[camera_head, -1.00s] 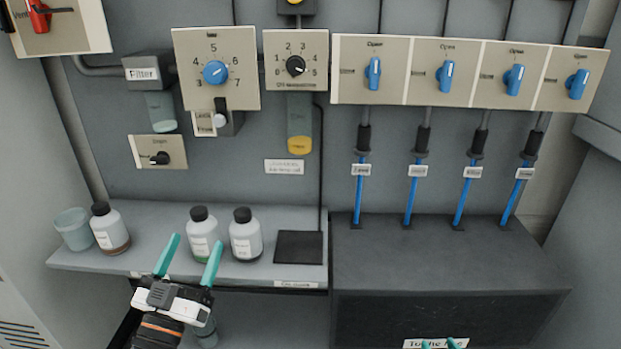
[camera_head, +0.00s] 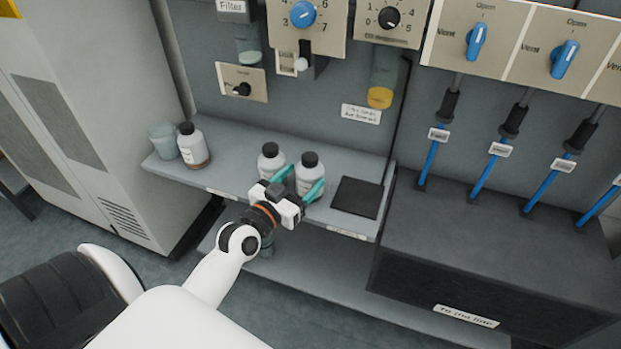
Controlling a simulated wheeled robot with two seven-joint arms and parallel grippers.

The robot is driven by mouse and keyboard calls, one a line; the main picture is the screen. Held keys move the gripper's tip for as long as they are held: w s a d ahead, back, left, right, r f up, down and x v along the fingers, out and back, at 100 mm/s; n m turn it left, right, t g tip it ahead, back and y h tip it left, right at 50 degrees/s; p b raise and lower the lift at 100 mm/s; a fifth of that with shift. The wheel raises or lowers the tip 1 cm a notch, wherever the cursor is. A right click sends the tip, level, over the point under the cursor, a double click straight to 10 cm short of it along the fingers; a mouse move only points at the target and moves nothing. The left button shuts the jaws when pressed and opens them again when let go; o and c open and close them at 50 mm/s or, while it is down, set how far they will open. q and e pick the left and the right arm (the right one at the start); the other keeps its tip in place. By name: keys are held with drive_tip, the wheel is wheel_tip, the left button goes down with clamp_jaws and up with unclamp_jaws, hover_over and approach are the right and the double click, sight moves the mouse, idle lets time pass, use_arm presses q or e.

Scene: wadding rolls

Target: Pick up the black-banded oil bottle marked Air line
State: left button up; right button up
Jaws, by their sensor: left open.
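Three white bottles with black caps stand on the grey shelf (camera_head: 232,184). The right one (camera_head: 309,176) stands between the teal fingers of my left gripper (camera_head: 299,184), which is open around it. Its base and band are hidden by the gripper, and its label is too small to read. The middle bottle (camera_head: 269,161) stands close beside the left finger; its lower part is hidden too. The left bottle (camera_head: 194,148) has a brown band and stands well apart. My right gripper is not in view.
A pale blue cup (camera_head: 163,141) stands beside the brown-banded bottle. A dark square pad (camera_head: 357,197) lies right of the bottles. A panel with knobs and blue valves rises behind. A dark box (camera_head: 470,250) labelled for a line stands at the right.

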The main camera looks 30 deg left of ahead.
sight(314, 167)
use_arm(q)
drive_tip(key=w, duration=0.4)
drive_tip(key=shift+w+d, duration=0.2)
drive_tip(key=shift+w, duration=0.3)
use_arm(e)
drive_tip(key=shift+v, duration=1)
use_arm(q)
drive_tip(key=shift+c, duration=0.4)
drive_tip(key=shift+r, duration=0.1)
drive_tip(key=c, duration=0.8)
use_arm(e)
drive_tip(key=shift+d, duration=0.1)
